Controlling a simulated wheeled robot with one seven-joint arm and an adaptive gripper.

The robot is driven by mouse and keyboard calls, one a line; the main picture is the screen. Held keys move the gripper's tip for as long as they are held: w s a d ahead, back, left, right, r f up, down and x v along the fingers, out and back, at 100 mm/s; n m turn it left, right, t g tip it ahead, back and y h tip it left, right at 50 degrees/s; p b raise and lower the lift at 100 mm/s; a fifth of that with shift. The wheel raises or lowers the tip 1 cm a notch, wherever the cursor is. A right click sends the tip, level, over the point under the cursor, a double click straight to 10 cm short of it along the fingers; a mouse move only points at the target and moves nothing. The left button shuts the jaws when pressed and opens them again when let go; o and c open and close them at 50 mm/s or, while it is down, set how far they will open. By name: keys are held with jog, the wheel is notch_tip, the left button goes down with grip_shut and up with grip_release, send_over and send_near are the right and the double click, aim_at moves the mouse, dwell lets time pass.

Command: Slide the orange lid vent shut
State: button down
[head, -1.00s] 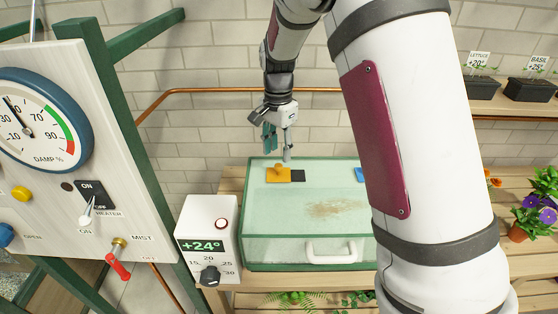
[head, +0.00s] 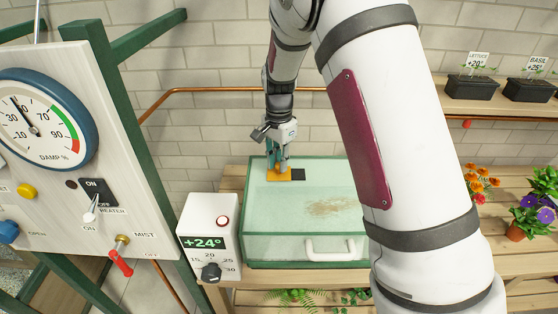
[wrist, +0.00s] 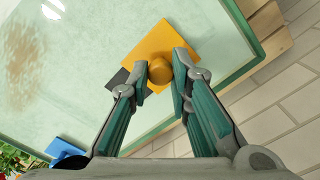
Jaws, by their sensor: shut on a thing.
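The orange lid vent (head: 279,175) is a flat square plate with a round knob, at the back left of the glass lid of a green-framed propagator box (head: 256,200). A dark opening (head: 298,174) shows beside the plate on its right in the head view. In the wrist view the orange plate (wrist: 158,45) has its knob (wrist: 160,71) between the fingertips, and part of the dark opening (wrist: 120,78) shows beside it. My gripper (head: 279,164) is down at the vent; in the wrist view its fingers (wrist: 161,76) are closed on the knob.
A blue piece (wrist: 69,149) sits on the lid in the wrist view; my arm hides it in the head view. A white thermostat box (head: 208,235) stands at the left of the propagator. Potted flowers (head: 480,182) stand at the right. A brick wall (head: 200,140) is behind.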

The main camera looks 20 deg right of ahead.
aim_at(297, 174)
jog(key=shift+s+d, duration=0.25)
jog(key=shift+d, duration=0.55)
jog(key=shift+s+d, duration=0.25)
jog(key=shift+d, duration=0.6)
jog(key=shift+s+d, duration=0.25)
jog(key=shift+d, duration=0.55)
jog(key=c, duration=1.4)
grip_release()
jog(key=shift+d, duration=0.1)
jog(key=shift+c, duration=0.2)
jog(key=shift+r, duration=0.1)
jog(key=shift+r, duration=0.4)
notch_tip(297, 174, up, 11)
